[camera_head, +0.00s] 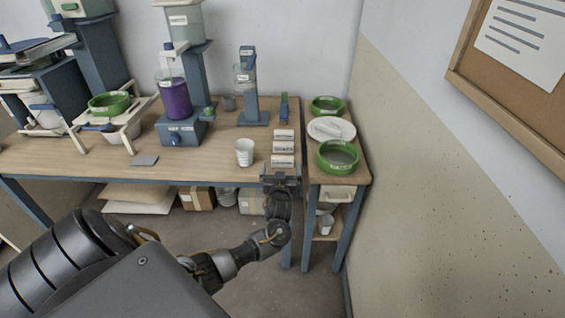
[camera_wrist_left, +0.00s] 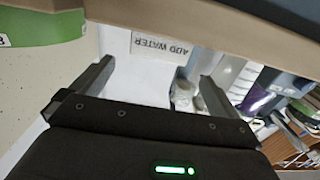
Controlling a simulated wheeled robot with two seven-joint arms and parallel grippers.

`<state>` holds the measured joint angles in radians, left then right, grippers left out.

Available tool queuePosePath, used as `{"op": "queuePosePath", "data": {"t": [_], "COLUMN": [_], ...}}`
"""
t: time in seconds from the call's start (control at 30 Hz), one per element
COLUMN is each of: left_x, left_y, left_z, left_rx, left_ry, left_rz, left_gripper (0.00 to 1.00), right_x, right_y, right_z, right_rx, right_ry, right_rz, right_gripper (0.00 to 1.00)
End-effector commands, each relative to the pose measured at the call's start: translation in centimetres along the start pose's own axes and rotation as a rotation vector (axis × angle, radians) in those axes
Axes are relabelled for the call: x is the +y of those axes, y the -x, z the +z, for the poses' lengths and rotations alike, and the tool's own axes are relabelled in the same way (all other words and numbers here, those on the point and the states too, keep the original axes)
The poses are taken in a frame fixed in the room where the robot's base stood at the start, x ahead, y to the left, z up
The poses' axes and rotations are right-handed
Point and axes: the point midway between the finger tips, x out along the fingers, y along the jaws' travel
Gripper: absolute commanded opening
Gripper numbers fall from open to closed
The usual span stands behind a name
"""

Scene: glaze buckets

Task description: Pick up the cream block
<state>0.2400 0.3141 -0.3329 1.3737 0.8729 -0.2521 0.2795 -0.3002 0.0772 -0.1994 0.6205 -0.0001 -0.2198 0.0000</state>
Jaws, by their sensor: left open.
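Several small pale blocks with printed labels stand in a row near the right end of the wooden table. The nearest pale block (camera_head: 283,161) is just beyond my left gripper (camera_head: 281,178). I cannot tell by colour which of them is the cream one. My left gripper is open and empty at the table's front edge. In the left wrist view, a label reading "ADD WATER" (camera_wrist_left: 161,47) shows ahead, between the lines of the open fingers (camera_wrist_left: 157,74), and apart from them. My right gripper is not in view.
A white cup (camera_head: 245,152) stands left of the blocks. A blue-and-green object (camera_head: 284,107) is behind them. A purple container (camera_head: 175,98) stands further left. The wall closes the right side.

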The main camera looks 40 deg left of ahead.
Motion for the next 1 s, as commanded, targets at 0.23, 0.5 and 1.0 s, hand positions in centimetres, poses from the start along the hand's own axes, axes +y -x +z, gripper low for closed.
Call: {"op": "queuePosePath", "data": {"t": [0.23,0.5,1.0], "left_x": [0.2,0.3,0.3], "left_y": [-2.2,-5.0,-5.1], "left_z": [-0.1,0.2,0.2], "left_rx": [0.002,-0.001,-0.001], "left_ry": [-0.003,-0.001,0.000], "left_rz": [-0.001,0.001,0.001], "left_gripper": [1.00,1.00,0.67], "right_x": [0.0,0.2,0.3], "right_y": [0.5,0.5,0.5], "right_z": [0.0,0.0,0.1], "right_rx": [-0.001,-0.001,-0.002], "right_ry": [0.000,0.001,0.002], "right_rz": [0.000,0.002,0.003], "right_gripper": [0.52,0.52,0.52]}}
